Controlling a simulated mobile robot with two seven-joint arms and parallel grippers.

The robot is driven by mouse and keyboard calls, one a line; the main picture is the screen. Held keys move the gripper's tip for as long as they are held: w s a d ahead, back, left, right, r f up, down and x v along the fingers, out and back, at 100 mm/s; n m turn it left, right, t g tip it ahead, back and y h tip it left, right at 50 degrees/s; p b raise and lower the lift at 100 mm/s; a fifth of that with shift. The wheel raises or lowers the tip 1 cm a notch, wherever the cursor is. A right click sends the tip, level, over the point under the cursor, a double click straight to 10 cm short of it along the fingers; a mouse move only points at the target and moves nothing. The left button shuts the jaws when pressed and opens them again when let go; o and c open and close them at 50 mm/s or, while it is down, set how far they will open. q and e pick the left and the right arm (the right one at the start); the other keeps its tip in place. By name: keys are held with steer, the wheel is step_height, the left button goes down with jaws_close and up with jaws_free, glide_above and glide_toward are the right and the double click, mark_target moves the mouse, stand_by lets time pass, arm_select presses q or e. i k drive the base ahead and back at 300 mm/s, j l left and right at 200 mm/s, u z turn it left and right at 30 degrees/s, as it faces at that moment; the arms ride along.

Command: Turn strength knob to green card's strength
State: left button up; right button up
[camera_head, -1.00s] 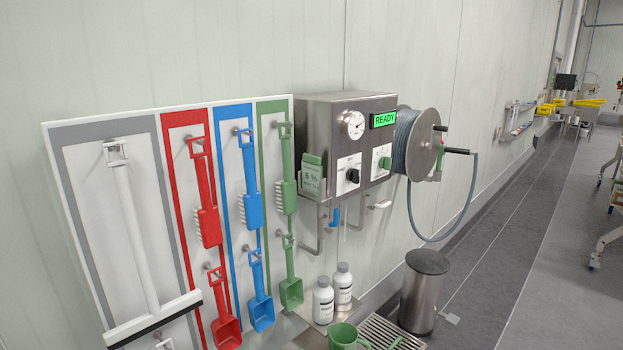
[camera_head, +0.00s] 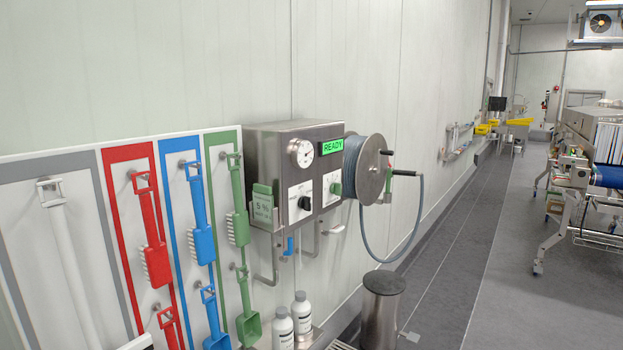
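The steel dosing box (camera_head: 290,150) hangs on the wall in the middle of the head view. Its black strength knob (camera_head: 304,203) sits on a white plate on the front face, below a round gauge (camera_head: 301,153). The knob's exact setting is too small to read. A green knob (camera_head: 335,188) is to its right, under a lit green READY display (camera_head: 333,147). The green card (camera_head: 263,206) stands in a holder on the box's left side and seems to read "5 %".
A board with red, blue and green tools (camera_head: 152,240) hangs left of the box. A hose reel (camera_head: 368,168) is on its right. White bottles (camera_head: 282,330) stand below, beside a steel bin (camera_head: 382,310). The grey floor (camera_head: 480,270) at right is open up to a conveyor (camera_head: 590,180).

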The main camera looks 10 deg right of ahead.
mark_target(336, 188)
steer(key=u, duration=0.4)
steer(key=i+l+u, duration=0.15)
steer(key=l+u, duration=0.3)
steer(key=i+l+u, duration=0.1)
steer(key=l+u, duration=0.15)
steer(key=u, duration=0.2)
steer(key=l+u, duration=0.35)
steer(key=l, duration=1.5)
steer(key=i+u, duration=0.05)
